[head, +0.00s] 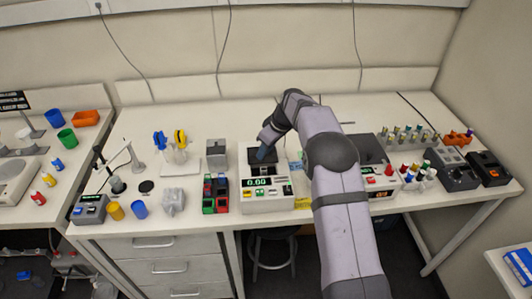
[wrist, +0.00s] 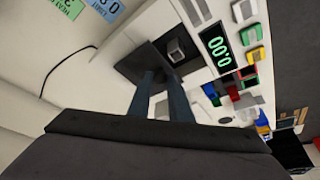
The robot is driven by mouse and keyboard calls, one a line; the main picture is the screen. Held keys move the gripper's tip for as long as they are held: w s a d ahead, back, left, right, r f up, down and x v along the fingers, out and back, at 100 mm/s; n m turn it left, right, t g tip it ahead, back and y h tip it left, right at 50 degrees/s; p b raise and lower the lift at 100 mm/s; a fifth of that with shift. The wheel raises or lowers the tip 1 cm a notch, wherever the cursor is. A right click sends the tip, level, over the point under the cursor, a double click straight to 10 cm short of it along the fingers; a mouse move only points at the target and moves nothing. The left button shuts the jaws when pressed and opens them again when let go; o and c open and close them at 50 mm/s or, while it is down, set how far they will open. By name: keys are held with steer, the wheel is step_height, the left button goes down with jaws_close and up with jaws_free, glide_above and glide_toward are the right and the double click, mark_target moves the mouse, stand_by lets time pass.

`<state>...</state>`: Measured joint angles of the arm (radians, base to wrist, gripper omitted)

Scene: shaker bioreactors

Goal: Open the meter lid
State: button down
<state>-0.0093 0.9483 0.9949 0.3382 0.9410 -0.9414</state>
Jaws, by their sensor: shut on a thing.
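The meter (head: 267,203) is a pale box on the bench with a green 0.00 readout, left of my arm in the head view. Its readout (wrist: 219,48) also shows in the wrist view. The dark square lid (head: 256,154) is behind the readout; in the wrist view the dark plate (wrist: 133,66) is at the fingertips. My gripper (wrist: 160,76) is shut on the lid, its two blue-grey fingers a little apart. A small grey block (wrist: 176,51) shows beside the fingertips. The exact contact and the lid's tilt are hard to make out. In the head view my gripper (head: 265,153) is partly hidden.
A rack of red, green and dark blocks (head: 215,193) stands close left of the meter, with a grey box (head: 216,152) behind it. Another instrument (head: 377,183) stands right of my arm. The bench behind the meter is mostly clear.

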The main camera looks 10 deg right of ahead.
steer(key=shift+w+r+p, duration=0.1)
steer(key=shift+w+p, duration=0.65)
steer(key=shift+w, duration=0.5)
steer(key=c, duration=1.6)
jaws_free()
steer(key=shift+r, duration=0.1)
steer(key=shift+b+v, duration=1.7)
steer(key=shift+v, duration=1.9)
steer(key=shift+s, duration=0.15)
